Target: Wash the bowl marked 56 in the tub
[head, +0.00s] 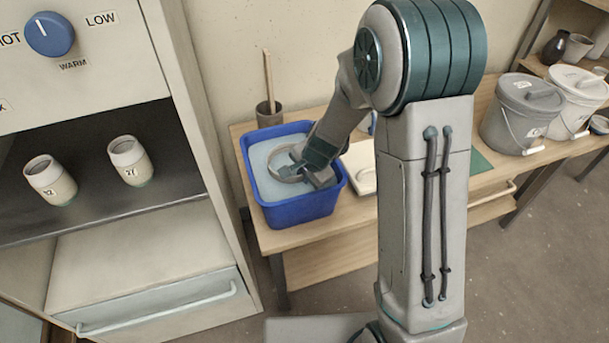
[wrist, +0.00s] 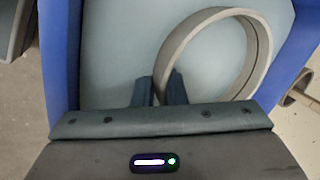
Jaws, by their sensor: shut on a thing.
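A grey bowl (head: 282,163) is in the blue tub (head: 301,212), at the surface of pale blue water (head: 262,184). In the wrist view the bowl (wrist: 257,50) shows as a round rim over the water (wrist: 115,45), inside the blue tub walls (wrist: 60,60). My gripper (head: 303,178) reaches down into the tub and is shut on the bowl's near wall. In the wrist view my gripper's fingers (wrist: 160,90) close at the left part of the rim. No number shows on the bowl, so I cannot read its mark.
Cups marked 42 (head: 50,180) and 27 (head: 130,161) stand on the cabinet shelf at left. A pot with a stick (head: 269,115) is behind the tub. A pale block (head: 360,168) lies right of it. Lidded grey (head: 521,114) and white (head: 576,100) buckets stand at right.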

